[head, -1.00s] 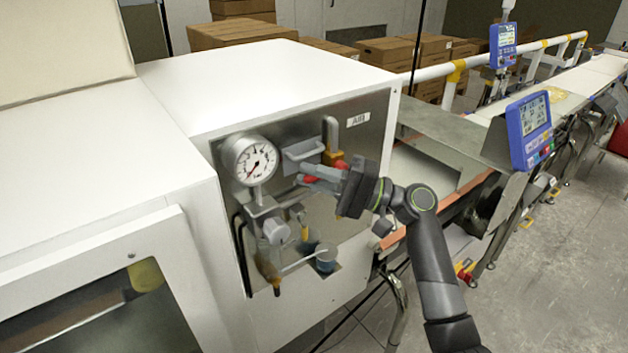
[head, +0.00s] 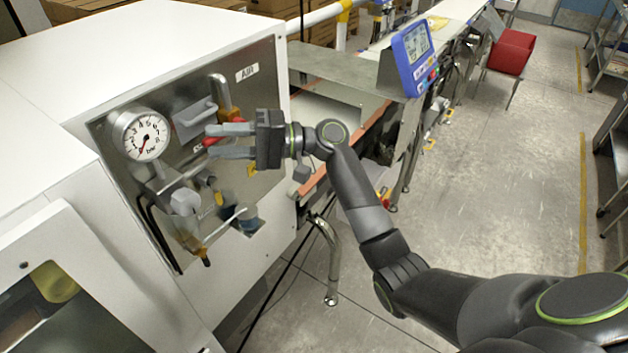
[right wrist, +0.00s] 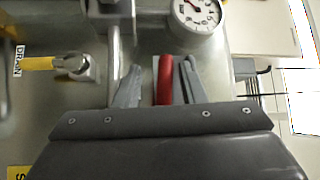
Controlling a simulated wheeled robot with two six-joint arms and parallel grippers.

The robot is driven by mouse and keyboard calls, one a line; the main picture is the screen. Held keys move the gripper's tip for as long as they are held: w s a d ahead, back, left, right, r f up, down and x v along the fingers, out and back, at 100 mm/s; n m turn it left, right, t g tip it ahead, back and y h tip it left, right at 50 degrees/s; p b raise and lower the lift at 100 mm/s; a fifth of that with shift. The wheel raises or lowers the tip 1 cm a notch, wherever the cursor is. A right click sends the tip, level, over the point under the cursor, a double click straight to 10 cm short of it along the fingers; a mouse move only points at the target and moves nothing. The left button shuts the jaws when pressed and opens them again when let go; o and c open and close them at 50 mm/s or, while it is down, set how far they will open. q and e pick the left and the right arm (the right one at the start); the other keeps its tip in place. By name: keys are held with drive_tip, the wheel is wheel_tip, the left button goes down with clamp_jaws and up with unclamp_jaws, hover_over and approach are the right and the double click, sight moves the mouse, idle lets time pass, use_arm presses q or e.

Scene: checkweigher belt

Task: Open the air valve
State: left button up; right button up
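The air valve's red handle (head: 211,140) is on the steel panel under the AIR label (head: 246,72). Its red lever (right wrist: 164,82) also shows in the right wrist view, between my right fingers. My right gripper (head: 213,142) is at the handle, its fingers apart on either side of it. In the right wrist view my right gripper (right wrist: 160,85) shows gaps beside the lever, which lies closer to the right-hand finger. The fingers hide part of the valve. The pressure gauge (head: 142,136) has its needle toward the low end. My left gripper is not in view.
A grey bracket (head: 195,118) sits just above the fingers. The wrist view shows a yellow-handled valve (right wrist: 40,63) by a DRAIN label (right wrist: 18,61). A conveyor with a blue display (head: 414,55) runs right.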

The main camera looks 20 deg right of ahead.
drive_tip(key=f+b+v, duration=0.1)
drive_tip(key=b+v, duration=0.5)
drive_tip(key=v, duration=0.9)
drive_tip(key=w+d+f+m+t+h, duration=0.2)
drive_tip(key=w+f+m+t+h, duration=0.1)
drive_tip(key=f, duration=0.6)
drive_tip(key=w+d+f+m+t+h+p, duration=0.1)
drive_tip(key=w+d+f+m+t+h, duration=0.1)
drive_tip(key=f, duration=0.8)
drive_tip(key=shift+w+d+m+t+h, duration=0.4)
drive_tip(key=shift+w+d+m+h, duration=0.3)
drive_tip(key=shift+w+d, duration=0.15)
drive_tip(key=shift+c, duration=0.4)
